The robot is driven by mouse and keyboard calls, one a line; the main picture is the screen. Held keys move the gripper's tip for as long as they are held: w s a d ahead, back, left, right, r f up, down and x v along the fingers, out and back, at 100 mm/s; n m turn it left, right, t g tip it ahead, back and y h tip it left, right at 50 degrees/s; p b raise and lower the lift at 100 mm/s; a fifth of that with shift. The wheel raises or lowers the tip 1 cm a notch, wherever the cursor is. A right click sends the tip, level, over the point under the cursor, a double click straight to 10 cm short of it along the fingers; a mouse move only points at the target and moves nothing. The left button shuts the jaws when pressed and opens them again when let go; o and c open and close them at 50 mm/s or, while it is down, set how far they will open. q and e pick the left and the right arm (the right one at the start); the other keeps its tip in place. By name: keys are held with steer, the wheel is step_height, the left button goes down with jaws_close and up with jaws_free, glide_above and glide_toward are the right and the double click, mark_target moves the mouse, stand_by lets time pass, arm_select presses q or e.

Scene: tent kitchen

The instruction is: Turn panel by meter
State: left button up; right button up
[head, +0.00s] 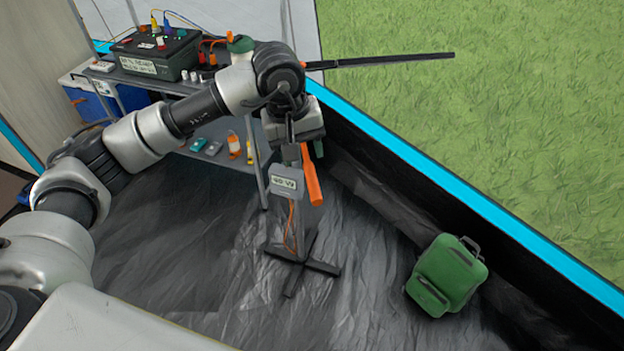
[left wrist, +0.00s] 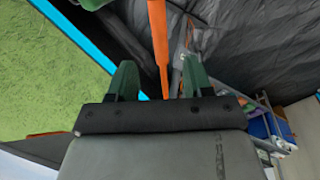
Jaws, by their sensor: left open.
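The panel (head: 385,60) shows nearly edge-on in the head view, as a thin dark slab on top of a stand. An orange handle (head: 312,178) hangs down below it. The small grey meter (head: 285,184) with a lit display sits on the stand beside the handle; its reading is too small to be sure of. My left gripper (head: 304,152) is at the upper part of the handle. In the left wrist view the handle (left wrist: 158,45) runs between the open green fingers of the gripper (left wrist: 160,78), with gaps on both sides. My right gripper is not in view.
A metal shelf (head: 262,165) at the left carries a dark battery box (head: 155,52) and small items. The stand's cross foot (head: 318,267) is on the dark floor. A green backpack (head: 447,275) lies at right.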

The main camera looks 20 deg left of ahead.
mark_target(312, 183)
arm_select(q)
steer(key=f, duration=0.3)
steer(key=d+f+p, duration=0.1)
steer(key=f, duration=0.2)
steer(key=w+f+p, duration=0.1)
steer(key=f, duration=0.2)
steer(key=shift+d+f, duration=0.2)
steer(key=shift+d, duration=0.2)
jaws_close()
